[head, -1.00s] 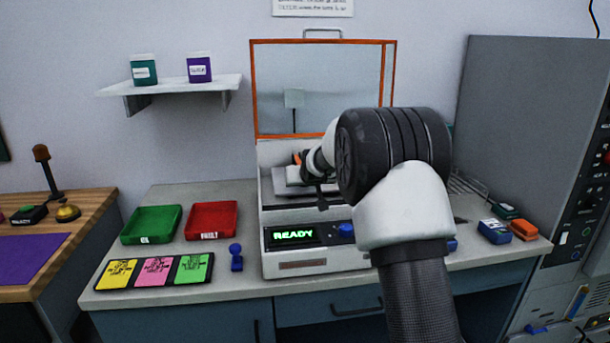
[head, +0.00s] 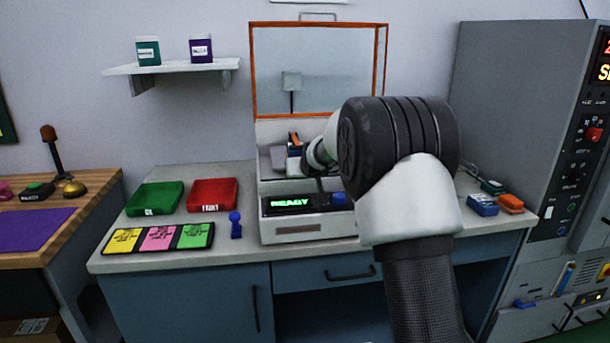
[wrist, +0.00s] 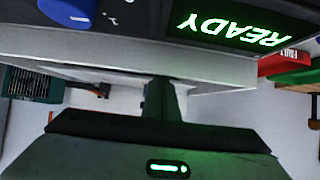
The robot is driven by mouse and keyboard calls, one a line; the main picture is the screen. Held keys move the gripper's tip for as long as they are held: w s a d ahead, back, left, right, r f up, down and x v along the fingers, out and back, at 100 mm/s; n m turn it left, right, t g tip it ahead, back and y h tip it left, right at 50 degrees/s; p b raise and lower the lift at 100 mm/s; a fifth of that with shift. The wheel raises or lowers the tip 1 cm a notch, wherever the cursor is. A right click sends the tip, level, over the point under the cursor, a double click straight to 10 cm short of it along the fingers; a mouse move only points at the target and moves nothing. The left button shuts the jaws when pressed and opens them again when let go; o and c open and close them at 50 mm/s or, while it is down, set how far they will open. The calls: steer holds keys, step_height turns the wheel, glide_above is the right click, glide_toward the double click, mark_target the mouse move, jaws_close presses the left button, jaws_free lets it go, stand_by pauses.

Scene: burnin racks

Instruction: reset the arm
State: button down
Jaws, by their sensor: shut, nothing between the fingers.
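My arm's rounded black-and-white joint fills the right middle of the head view, with the forearm reaching left over the white test machine (head: 300,229). My gripper (wrist: 160,98) is shut and empty in the wrist view, its narrow fingers close together just off the machine's edge. In the head view my gripper is mostly hidden behind the arm. The machine's display (head: 292,203) reads READY in green and shows upside down in the wrist view (wrist: 228,28). A clear lid with an orange frame (head: 252,75) stands raised behind the machine.
Left of the machine are a green tray (head: 154,213), a red tray (head: 212,208), a card strip (head: 158,250) and a blue peg-like piece (head: 236,228). Blue (head: 483,205) and orange (head: 511,203) blocks lie right. A grey cabinet (head: 500,110) stands at the right.

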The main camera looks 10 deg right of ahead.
steer(key=shift+r, duration=0.1)
steer(key=s+r+g, duration=0.1)
steer(key=s+r, duration=0.4)
steer(key=s, duration=0.6)
steer(key=s+r+g, duration=0.2)
steer(key=s+r, duration=0.2)
steer(key=s, duration=0.6)
steer(key=s+f+g, duration=0.2)
steer(key=s+f, duration=0.1)
steer(key=s, duration=1.2)
steer(key=s+f+g, duration=0.1)
steer(key=s+f, duration=0.1)
steer(key=s, duration=1.4)
step_height(320, 180, up, 27)
steer(key=p, duration=2.7)
steer(key=shift+w+f, duration=0.1)
steer(key=shift+f, duration=0.05)
